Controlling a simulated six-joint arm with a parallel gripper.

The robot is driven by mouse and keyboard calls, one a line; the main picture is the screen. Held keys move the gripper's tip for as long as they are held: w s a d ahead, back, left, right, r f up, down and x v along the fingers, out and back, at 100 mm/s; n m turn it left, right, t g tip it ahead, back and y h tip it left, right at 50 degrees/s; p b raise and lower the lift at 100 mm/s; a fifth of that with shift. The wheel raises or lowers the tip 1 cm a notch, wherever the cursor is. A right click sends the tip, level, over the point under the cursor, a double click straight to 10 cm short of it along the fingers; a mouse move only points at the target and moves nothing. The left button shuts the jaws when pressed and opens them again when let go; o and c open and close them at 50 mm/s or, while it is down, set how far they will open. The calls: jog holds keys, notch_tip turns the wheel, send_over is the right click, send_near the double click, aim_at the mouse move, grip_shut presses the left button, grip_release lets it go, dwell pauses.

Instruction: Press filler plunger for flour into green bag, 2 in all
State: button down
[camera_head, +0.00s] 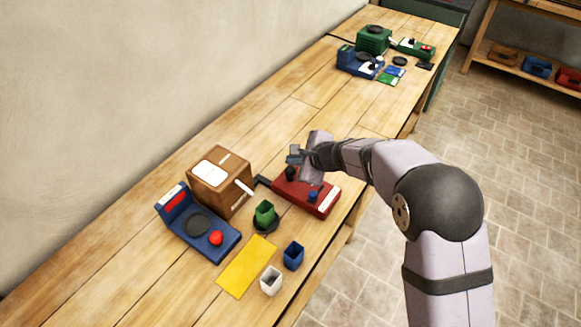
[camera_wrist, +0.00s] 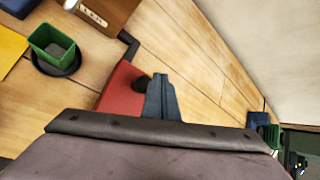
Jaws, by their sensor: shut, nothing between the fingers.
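The green bag (camera_head: 264,210) stands upright on a black round pad (camera_head: 270,229) beside the brown box (camera_head: 233,204), which has a white spout (camera_head: 244,188). The bag also shows in the wrist view (camera_wrist: 52,43); I see no flour in it. A red unit (camera_head: 325,201) right of the box has a black knob (camera_head: 290,173) and a blue knob (camera_head: 313,196). Which part is the flour plunger, I cannot tell from the label. My gripper (camera_head: 293,154) is shut and empty, with its fingertips (camera_wrist: 161,78) close by the black knob (camera_wrist: 140,82); contact is unclear.
A blue scale-like unit (camera_head: 200,225) with a red button stands at the left. A yellow mat (camera_head: 246,266), a blue bag (camera_head: 293,256) and a white bag (camera_head: 271,280) are in front. More green and blue machines (camera_head: 373,40) stand at the far end. The mid-table is clear.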

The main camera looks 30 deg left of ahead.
aim_at(293, 171)
jog(key=shift+f+b, duration=1.45)
jog(key=shift+b, duration=0.1)
dwell(1.5)
jog(key=shift+r+p, duration=1.2)
jog(key=shift+r, duration=0.2)
jog(key=shift+r, duration=0.1)
notch_tip(293, 171, up, 5)
jog(key=p, duration=0.4)
dwell(0.5)
